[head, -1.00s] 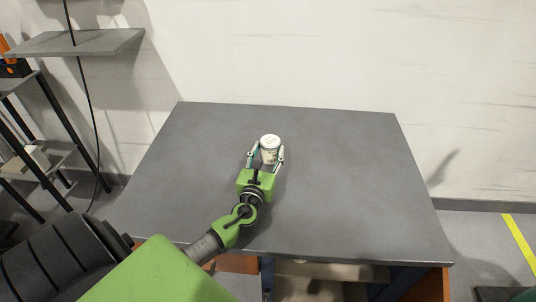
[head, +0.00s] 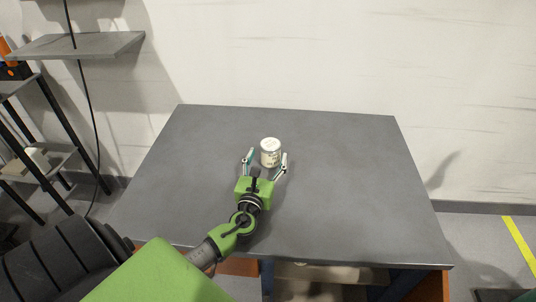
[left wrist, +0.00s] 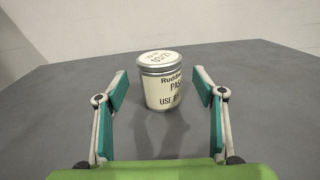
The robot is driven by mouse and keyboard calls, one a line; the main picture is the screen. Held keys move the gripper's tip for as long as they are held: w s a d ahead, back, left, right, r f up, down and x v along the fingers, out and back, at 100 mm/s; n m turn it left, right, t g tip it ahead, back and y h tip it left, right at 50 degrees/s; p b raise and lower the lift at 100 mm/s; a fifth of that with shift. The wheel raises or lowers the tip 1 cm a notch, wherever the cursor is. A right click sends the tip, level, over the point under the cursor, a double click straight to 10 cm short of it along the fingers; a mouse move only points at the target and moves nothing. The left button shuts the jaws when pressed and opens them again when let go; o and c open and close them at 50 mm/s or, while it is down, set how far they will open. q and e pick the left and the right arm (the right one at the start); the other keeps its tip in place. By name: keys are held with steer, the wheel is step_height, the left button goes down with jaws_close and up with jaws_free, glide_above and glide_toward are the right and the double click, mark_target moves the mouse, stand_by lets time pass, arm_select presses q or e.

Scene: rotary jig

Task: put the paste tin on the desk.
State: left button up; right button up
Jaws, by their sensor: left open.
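The paste tin (head: 270,153) is a small cream-coloured can with a silver rim and dark lettering. It stands upright on the grey desk (head: 340,190), a little above the middle of its top in the head view. It also shows in the left wrist view (left wrist: 162,84), ahead of the fingers. My left gripper (head: 266,161) is open, with its fingers spread wide to either side of the tin's near side. In the left wrist view gaps show between the tin and both fingers (left wrist: 160,92). My right gripper is not in view.
The desk top around the tin is bare, with free room on all sides. A wall stands behind the desk. A grey shelf (head: 75,45) and a black-framed rack (head: 50,150) with a few items are at the left. A dark cable hangs there.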

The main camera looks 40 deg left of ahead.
arm_select(q)
steer(key=v, duration=0.9)
steer(key=shift+s+d, duration=0.15)
steer(key=shift+s, duration=0.05)
steer(key=shift+s+d, duration=0.15)
steer(key=shift+s, duration=0.3)
steer(key=shift+r+p, duration=0.15)
steer(key=shift+p, duration=0.15)
